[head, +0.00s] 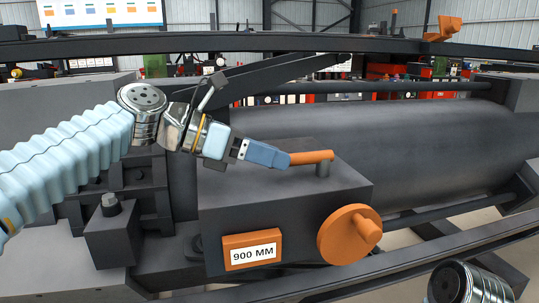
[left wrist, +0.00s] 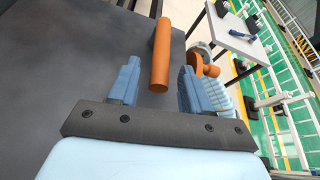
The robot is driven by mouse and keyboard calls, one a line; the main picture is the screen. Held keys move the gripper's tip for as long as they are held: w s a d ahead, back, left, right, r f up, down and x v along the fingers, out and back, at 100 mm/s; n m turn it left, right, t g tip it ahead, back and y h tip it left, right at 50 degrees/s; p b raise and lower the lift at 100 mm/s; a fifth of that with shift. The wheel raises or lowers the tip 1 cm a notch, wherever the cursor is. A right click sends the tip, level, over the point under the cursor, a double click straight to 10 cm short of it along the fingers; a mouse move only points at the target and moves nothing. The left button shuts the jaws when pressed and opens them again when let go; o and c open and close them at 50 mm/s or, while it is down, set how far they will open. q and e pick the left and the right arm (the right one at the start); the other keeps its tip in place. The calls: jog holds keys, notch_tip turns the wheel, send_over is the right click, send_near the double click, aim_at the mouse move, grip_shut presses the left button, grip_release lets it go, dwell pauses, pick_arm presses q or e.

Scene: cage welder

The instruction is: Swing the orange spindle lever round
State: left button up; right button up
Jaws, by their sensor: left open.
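The orange spindle lever (head: 312,157) is a short round bar on a post on top of the dark grey machine box. It also shows in the left wrist view (left wrist: 161,52), end towards me. My left gripper (head: 284,160) is at the lever's left end in the head view. Its two blue fingers (left wrist: 158,75) are open. The lever's end lies between them in the wrist picture, with a gap on each side. I see no grip on it. My right gripper is not in view; only a part of my right arm shows at the bottom right.
An orange handwheel (head: 348,235) with a knob and a "900 MM" plate (head: 252,252) are on the box's front. A large grey cylinder (head: 440,150) lies behind it. A dark beam (head: 270,42) crosses the back. The box top (head: 245,190) around the lever is mostly bare.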

pick_arm(q)
jog(key=shift+d+f, duration=0.1)
jog(key=shift+d, duration=0.05)
jog(key=shift+c, duration=0.3)
grip_shut()
